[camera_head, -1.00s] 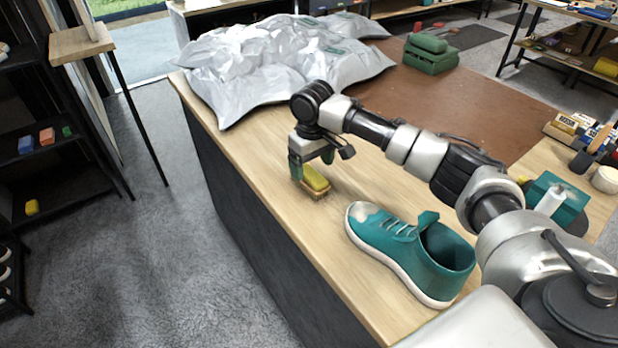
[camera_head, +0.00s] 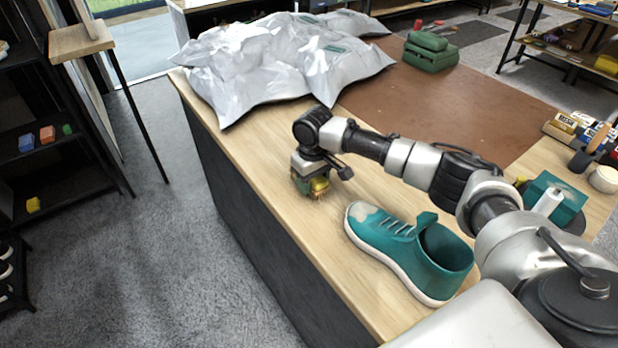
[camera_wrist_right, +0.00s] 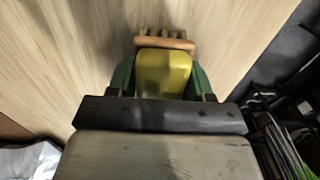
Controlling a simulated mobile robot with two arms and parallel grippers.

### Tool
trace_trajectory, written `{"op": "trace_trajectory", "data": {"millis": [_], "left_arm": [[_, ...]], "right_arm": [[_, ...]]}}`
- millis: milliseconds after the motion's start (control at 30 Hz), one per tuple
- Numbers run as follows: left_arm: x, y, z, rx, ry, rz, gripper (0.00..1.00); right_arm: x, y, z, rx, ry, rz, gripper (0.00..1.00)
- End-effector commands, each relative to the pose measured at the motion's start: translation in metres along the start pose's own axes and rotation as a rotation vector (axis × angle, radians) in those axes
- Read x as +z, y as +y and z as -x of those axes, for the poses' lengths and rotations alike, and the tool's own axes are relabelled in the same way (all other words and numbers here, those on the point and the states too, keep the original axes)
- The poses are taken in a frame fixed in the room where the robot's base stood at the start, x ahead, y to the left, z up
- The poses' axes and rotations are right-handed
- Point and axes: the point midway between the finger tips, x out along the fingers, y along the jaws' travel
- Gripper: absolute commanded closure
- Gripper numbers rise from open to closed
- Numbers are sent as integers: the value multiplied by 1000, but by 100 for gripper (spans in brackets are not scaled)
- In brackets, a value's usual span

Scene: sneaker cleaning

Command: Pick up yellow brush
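The yellow brush (camera_head: 320,186) has a yellow back, a wooden body and pale bristles. It is on the wooden counter, left of the teal sneaker. My right gripper (camera_head: 311,184) reaches down over it and partly hides it. In the right wrist view, the yellow brush (camera_wrist_right: 163,72) sits between the green fingers of my right gripper (camera_wrist_right: 163,70). The fingers are close against both its sides, with no clear gap, and look shut on it. The bristles are near the counter; I cannot tell whether they touch it. My left gripper is not in view.
The teal sneaker (camera_head: 408,250) stands on the counter (camera_head: 258,150) just right of the brush. Silvery plastic bags (camera_head: 270,65) cover the far end. A brown mat (camera_head: 450,105) and a green case (camera_head: 431,52) lie beyond. The counter's left edge is close to the brush.

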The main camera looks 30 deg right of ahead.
Motion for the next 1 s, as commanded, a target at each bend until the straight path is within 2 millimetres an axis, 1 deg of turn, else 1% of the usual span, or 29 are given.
{"op": "trace_trajectory", "data": {"millis": [33, 100, 367, 467, 567, 600, 633, 800, 1000], "left_arm": [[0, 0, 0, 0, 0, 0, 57], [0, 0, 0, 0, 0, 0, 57], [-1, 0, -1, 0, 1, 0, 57], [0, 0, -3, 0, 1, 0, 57], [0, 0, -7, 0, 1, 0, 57], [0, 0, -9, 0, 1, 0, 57], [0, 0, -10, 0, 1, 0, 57], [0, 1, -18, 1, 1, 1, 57], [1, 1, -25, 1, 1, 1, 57]], "right_arm": [[0, 0, 0, 0, 0, 0, 67], [0, 0, 1, 0, 1, 0, 74], [0, 0, 4, 0, 2, 0, 74], [-1, 1, 14, -1, 4, -1, 74], [-1, 0, 31, -1, 5, 0, 74], [-1, 0, 39, -1, 6, 0, 74], [0, 4, 44, 0, 4, -3, 74], [12, 44, 65, 2, 2, -7, 74], [24, 83, 90, 0, 2, -6, 74]]}}
